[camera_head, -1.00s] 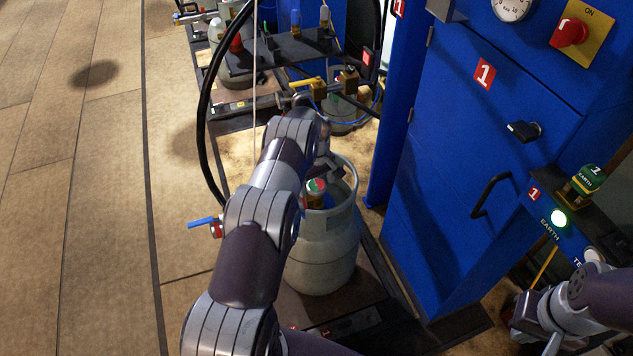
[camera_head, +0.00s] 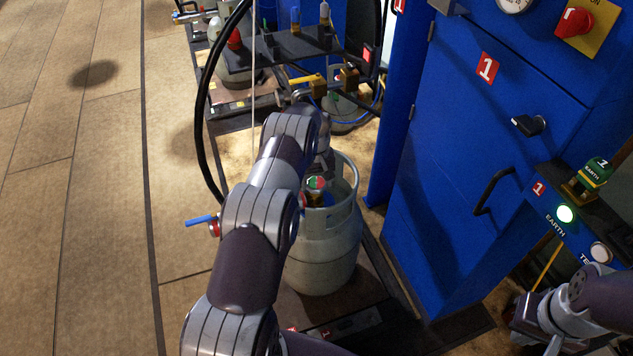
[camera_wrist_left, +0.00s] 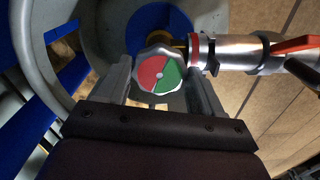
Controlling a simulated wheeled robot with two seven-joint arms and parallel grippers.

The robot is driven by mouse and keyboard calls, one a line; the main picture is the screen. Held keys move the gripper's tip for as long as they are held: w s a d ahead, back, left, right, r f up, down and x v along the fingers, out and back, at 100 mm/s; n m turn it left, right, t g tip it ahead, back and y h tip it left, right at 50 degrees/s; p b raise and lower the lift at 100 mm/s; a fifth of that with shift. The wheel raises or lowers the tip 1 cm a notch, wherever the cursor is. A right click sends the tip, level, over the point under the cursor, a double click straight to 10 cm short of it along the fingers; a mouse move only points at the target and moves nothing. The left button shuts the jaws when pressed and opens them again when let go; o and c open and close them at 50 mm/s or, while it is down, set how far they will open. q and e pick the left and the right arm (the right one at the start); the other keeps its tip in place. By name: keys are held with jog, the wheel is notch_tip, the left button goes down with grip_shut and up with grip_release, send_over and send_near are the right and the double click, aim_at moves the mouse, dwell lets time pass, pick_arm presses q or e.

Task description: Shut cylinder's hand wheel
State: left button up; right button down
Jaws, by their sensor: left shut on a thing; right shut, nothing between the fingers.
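The grey gas cylinder (camera_head: 322,262) stands upright on a dark platform, with a collar around its top. Its hand wheel (camera_head: 317,183) has a red and green face and sits inside the collar. In the left wrist view the hand wheel (camera_wrist_left: 159,74) is between the two fingers of my left gripper (camera_wrist_left: 158,82), which is shut on it. My left arm covers part of the cylinder in the head view. My right gripper (camera_head: 535,318) is shut and empty at the lower right, away from the cylinder.
A metal coupling with a red lever (camera_wrist_left: 290,47) extends beside the wheel. A blue cabinet (camera_head: 450,170) stands right of the cylinder. A black hose (camera_head: 203,120) curves behind my left arm, near a shelf with scales (camera_head: 290,48). The floor at left is open.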

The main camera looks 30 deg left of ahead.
pick_arm(q)
jog(key=m+b, duration=0.1)
jog(key=m, duration=0.2)
jog(key=shift+m, duration=0.4)
jog(key=m, duration=0.3)
jog(key=shift+m+b, duration=0.3)
jog(key=m, duration=0.3)
jog(key=shift+m, duration=0.3)
jog(key=m, duration=0.4)
jog(key=shift+m+b, duration=0.3)
jog(key=shift+b, duration=0.1)
jog(key=m, duration=0.3)
jog(key=shift+w+r+m, duration=0.1)
jog(key=shift+m, duration=0.2)
jog(key=m, duration=0.3)
jog(key=shift+m, duration=0.3)
jog(key=m, duration=0.4)
jog(key=shift+m, duration=1.8)
